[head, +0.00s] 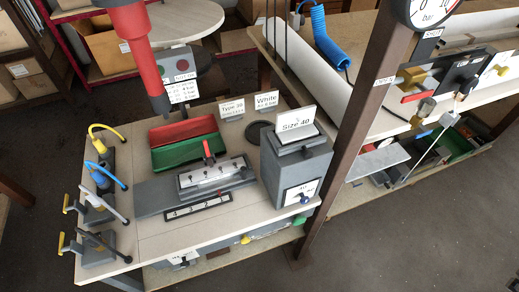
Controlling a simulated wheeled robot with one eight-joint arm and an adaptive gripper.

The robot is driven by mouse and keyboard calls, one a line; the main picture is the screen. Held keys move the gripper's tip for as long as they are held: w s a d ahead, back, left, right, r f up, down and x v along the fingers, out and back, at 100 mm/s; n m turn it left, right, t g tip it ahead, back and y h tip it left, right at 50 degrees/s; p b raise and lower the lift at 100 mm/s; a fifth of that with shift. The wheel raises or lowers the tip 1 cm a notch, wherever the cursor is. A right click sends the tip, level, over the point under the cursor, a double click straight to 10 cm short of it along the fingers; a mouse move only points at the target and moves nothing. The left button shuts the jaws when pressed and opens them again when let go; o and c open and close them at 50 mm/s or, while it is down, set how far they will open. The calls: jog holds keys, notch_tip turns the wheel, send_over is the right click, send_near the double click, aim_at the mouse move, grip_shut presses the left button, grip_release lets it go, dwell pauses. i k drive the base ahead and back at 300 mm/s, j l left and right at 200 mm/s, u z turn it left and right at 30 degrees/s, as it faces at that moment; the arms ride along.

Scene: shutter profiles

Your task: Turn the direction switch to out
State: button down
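I cannot tell for sure which control is the direction switch, as the small labels are unreadable. A grey box (290,165) under a "Size 40" sign has a white label plate with a small blue knob (304,199) low on its front right. A grey block with a red-topped lever (207,150) stands at the middle of the near bench, behind a numbered strip (198,207). A small box with a red and a green button (184,68) stands behind the red and green bins. No gripper fingers can be made out.
A thick red cylinder with a dark end (140,55) hangs over the near bench (150,235). Yellow, blue and white handled clamps (105,175) line its left edge. A brown post (350,120) stands right of the box. A second bench carries valves and a red lever (418,96).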

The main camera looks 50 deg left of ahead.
aim_at(184, 264)
jog(key=u, duration=1.4)
jog(key=k+l+u, duration=0.1)
jog(key=k+u, duration=0.15)
jog(key=u, duration=0.15)
jog(key=k+u, duration=0.25)
jog(key=u, duration=0.2)
